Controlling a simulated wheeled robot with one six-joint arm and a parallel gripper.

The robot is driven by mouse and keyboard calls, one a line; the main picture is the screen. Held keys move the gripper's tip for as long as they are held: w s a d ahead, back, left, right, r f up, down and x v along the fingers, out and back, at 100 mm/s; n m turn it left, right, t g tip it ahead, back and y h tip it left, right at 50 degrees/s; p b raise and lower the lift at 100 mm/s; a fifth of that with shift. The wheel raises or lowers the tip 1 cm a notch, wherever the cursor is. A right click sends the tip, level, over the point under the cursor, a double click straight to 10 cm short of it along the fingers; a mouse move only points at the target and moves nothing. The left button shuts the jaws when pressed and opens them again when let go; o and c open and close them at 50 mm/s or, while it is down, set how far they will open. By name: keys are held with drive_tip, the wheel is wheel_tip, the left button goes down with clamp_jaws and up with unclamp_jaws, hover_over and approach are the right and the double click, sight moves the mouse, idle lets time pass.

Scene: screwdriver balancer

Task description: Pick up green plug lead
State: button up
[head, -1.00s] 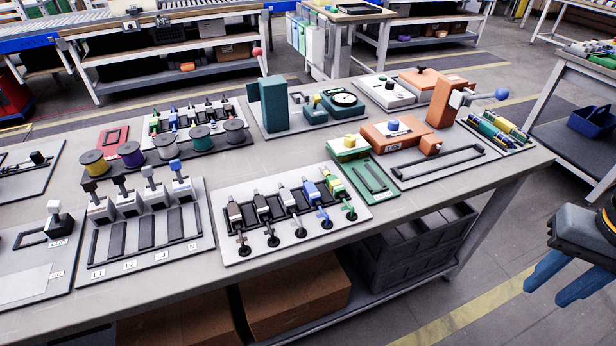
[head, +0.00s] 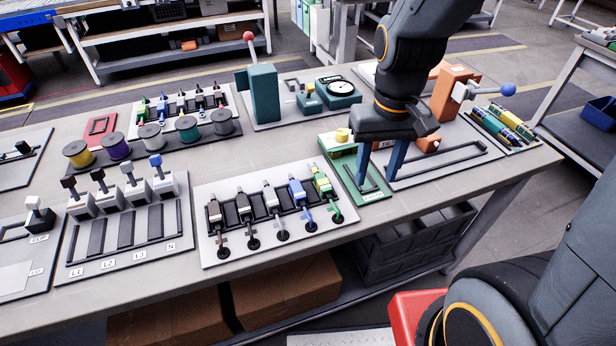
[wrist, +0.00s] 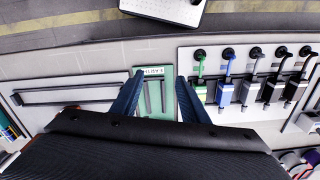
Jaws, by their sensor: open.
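The green plug lead (head: 324,187) is the rightmost of several plug leads in a row on a white board in the head view. In the wrist view the green lead (wrist: 200,72) is the nearest of the row to my gripper, just right of its right finger. My gripper (head: 378,180) has blue fingers, spread apart and pointing down with nothing between them. It is above the green earth board (head: 345,166), to the right of the green lead in the head view. The fingers (wrist: 158,95) also frame that board in the wrist view.
The blue plug lead (head: 299,192) stands beside the green one, with black and grey leads further left. An orange block (head: 452,95) with a lever stands behind my gripper. The table's front edge (head: 400,222) is clear.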

sight(322, 180)
drive_tip(key=w+a+p, duration=0.1)
drive_tip(key=a, duration=0.2)
drive_tip(key=w+a+r+n, duration=0.1)
drive_tip(key=w+a, duration=0.1)
drive_tip(key=a, duration=0.1)
drive_tip(key=w+a+r+n+p, duration=0.1)
drive_tip(key=w+a, duration=0.1)
drive_tip(key=a, duration=0.2)
drive_tip(key=shift+w+p, duration=0.15)
drive_tip(key=shift+p, duration=0.15)
wheel_tip(322, 180, down, 2)
drive_tip(key=shift+a+f, duration=0.1)
drive_tip(key=f, duration=0.2)
drive_tip(key=f+p, duration=0.1)
drive_tip(key=shift+s+f, duration=0.3)
drive_tip(key=shift+f, duration=0.85)
drive_tip(key=shift+w, duration=0.1)
clamp_jaws()
